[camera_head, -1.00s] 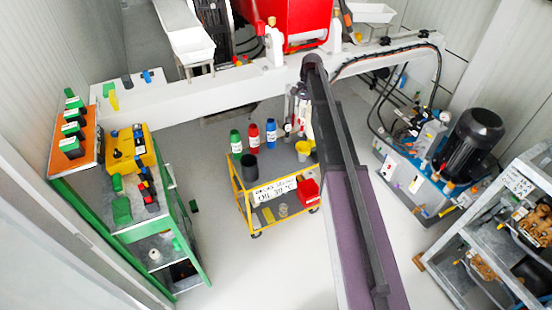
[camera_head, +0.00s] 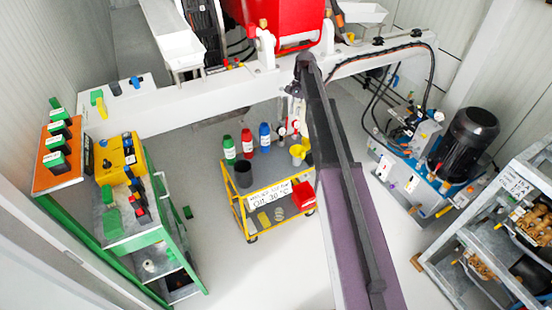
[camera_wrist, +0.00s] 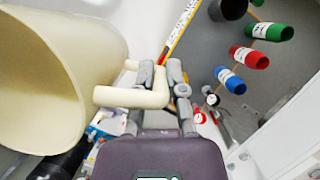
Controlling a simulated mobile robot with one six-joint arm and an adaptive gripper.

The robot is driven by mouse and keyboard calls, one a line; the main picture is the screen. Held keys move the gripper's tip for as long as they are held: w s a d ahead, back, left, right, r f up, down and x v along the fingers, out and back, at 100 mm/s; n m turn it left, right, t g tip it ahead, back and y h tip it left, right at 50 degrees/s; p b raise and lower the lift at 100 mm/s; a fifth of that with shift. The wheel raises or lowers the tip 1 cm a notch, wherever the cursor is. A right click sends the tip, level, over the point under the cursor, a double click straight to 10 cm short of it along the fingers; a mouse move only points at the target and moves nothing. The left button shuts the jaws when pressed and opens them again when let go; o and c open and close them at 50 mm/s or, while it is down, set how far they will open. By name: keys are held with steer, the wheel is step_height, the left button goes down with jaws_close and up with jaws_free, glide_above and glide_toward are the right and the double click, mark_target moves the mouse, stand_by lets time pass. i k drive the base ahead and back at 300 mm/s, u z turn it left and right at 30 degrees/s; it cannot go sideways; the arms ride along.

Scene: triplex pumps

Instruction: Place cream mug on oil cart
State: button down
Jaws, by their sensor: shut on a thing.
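The cream mug (camera_wrist: 55,75) fills the left of the wrist view, tilted on its side in the picture. My gripper (camera_wrist: 166,84) is shut on its handle (camera_wrist: 135,97). The oil cart (camera_head: 242,218) is a yellow-framed trolley with a grey top, standing mid-floor in the head view. Its grey top also shows at the right of the wrist view (camera_wrist: 202,55), beyond my gripper and apart from the mug. In the head view my arm covers the mug and most of my gripper.
Green (camera_head: 229,149), red (camera_head: 247,142) and blue (camera_head: 265,136) bottles, a dark cup (camera_head: 243,174) and a yellow funnel-like container (camera_head: 298,153) are on the cart. A red bin (camera_head: 303,195) is at its front right. A green-framed bench (camera_head: 135,240) stands left, a motor unit (camera_head: 468,140) right.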

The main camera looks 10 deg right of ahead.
mark_target(273, 169)
steer(key=i, duration=0.85)
steer(key=u, duration=0.05)
